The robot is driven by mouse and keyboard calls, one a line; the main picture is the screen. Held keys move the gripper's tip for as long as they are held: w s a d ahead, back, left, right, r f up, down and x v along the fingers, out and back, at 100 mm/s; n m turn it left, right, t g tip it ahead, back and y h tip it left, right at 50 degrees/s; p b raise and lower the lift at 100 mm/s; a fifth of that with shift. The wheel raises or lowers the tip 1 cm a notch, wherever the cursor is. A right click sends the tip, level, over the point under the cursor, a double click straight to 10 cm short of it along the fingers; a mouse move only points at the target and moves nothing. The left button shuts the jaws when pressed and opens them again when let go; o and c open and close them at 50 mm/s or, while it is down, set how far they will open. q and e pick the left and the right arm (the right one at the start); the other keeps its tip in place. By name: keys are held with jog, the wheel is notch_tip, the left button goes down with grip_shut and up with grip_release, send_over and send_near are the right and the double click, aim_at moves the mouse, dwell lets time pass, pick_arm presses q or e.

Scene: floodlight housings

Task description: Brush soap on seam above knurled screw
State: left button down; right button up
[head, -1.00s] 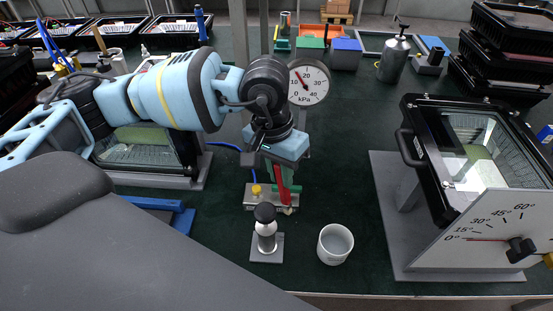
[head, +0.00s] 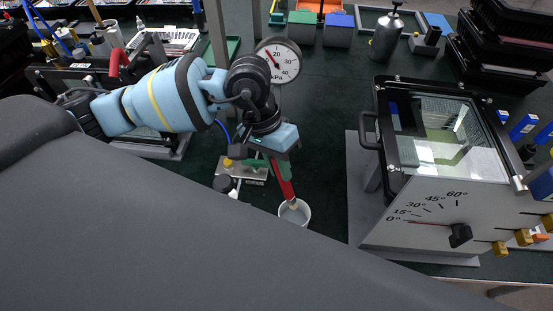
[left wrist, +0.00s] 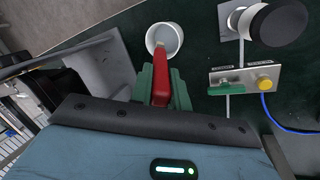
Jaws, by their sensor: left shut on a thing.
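My left gripper (head: 274,162) is shut on a brush with a red handle (head: 284,182). The brush points down, its pale tip in or just over the mouth of a white cup (head: 306,219); how deep it reaches is unclear. In the left wrist view the red handle (left wrist: 163,72) lies between green fingers, with the white cup (left wrist: 176,36) beyond. A floodlight housing (head: 382,120) with a black frame and glass stands at the right, behind an angle scale plate. Brass-coloured screws (head: 500,248) show at its lower right; I cannot make out their knurling. My right gripper is not in view.
A pressure gauge (head: 278,60) stands behind my left gripper. A valve block with a yellow knob (head: 228,162) and a black-topped post (head: 223,184) are left of the cup. A metal bottle (head: 387,38) stands at the back. The green table between cup and housing is clear.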

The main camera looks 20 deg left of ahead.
aim_at(280, 184)
pick_arm(q)
jog(key=shift+d, duration=0.3)
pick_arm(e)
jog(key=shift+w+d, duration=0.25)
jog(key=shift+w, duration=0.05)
pick_arm(q)
jog(key=shift+s+a+f, duration=0.1)
jog(key=shift+f, duration=0.05)
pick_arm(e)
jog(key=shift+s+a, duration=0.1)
